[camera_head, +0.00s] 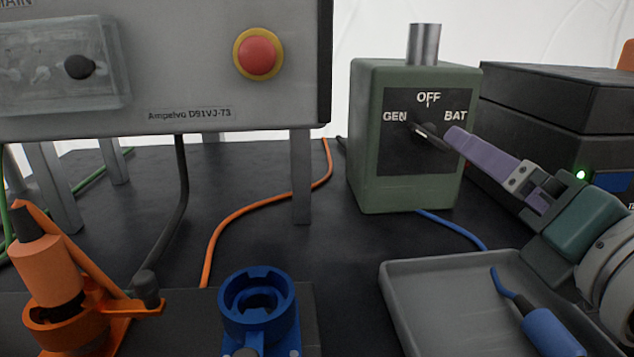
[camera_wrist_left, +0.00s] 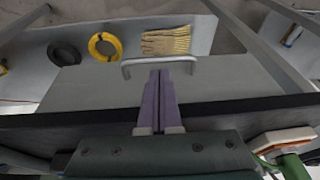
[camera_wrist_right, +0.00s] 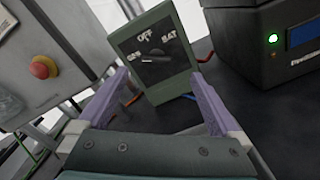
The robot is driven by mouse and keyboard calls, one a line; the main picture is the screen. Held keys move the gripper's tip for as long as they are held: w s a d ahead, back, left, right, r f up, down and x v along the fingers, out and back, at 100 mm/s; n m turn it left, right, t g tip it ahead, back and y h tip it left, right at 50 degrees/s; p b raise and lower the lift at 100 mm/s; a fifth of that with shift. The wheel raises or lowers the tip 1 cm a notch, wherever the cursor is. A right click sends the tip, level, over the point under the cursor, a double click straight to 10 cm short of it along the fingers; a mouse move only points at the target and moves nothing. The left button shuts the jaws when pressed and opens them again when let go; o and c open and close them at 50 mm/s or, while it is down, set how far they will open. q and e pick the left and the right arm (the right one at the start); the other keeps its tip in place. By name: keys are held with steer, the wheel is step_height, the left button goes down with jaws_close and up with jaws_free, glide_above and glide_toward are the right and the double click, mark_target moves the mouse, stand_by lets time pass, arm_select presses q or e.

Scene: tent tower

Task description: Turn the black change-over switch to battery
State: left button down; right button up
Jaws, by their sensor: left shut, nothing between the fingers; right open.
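The black change-over switch (camera_head: 430,135) is on the front of a green box (camera_head: 365,190) labelled GEN at left, OFF at top and BAT at right. Its knob slants from near GEN down to the lower right; a pale mark on it in the right wrist view (camera_wrist_right: 150,60) seems to lie towards GEN. My right gripper (camera_wrist_right: 150,88) is open, with the box beyond its spread fingers. In the head view its purple finger (camera_head: 480,152) overlaps the knob's right end; I cannot tell if they touch. My left gripper (camera_wrist_left: 160,80) is shut and empty, near a metal handle (camera_wrist_left: 135,66).
A grey tray (camera_head: 430,280) with a blue plug (camera_head: 550,332) lies below my right arm. A black power unit (camera_head: 530,95) stands right of the box. A grey panel with a red button (camera_head: 257,54) is left. Orange (camera_head: 65,330) and blue (camera_head: 258,305) sockets are in front.

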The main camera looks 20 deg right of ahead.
mark_target(434, 137)
steer(key=shift+n, duration=0.4)
steer(key=x, duration=0.6)
steer(key=a+x, duration=0.1)
steer(key=x, duration=0.3)
steer(key=shift+w+f, duration=0.2)
steer(key=shift+f, duration=0.1)
arm_select(q)
steer(key=shift+s+f, duration=0.1)
steer(key=shift+f, duration=0.3)
arm_select(e)
steer(key=c, duration=1.3)
